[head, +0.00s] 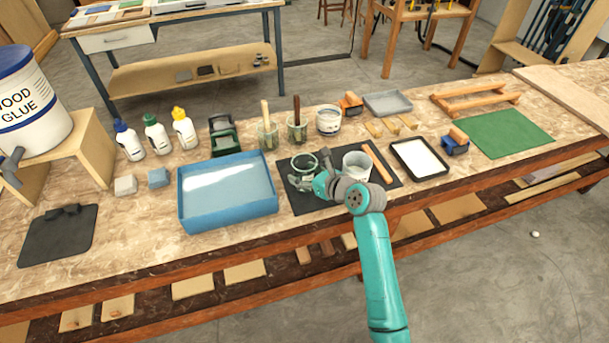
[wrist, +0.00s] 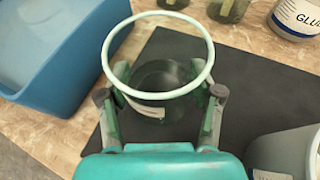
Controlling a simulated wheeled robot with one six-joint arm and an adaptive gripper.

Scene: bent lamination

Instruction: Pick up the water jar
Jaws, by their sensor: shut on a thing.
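The water jar (head: 305,165) is a clear glass jar with a pale green rim, over the black mat (head: 300,203) in the head view. In the wrist view the jar (wrist: 158,96) stands between my two fingers, its round rim toward the camera. My gripper (head: 308,180) is shut on the jar, with one finger (wrist: 160,100) on each side of it. I cannot tell whether the jar's base touches the mat. My gripper hides part of the jar in the head view.
A blue tray (head: 228,217) stands just left of the mat. A white pot (head: 357,163) stands close on the right, with a wooden roller handle (head: 377,163) beside it. Brush jars (head: 268,138) and a glue tub (head: 328,121) stand behind.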

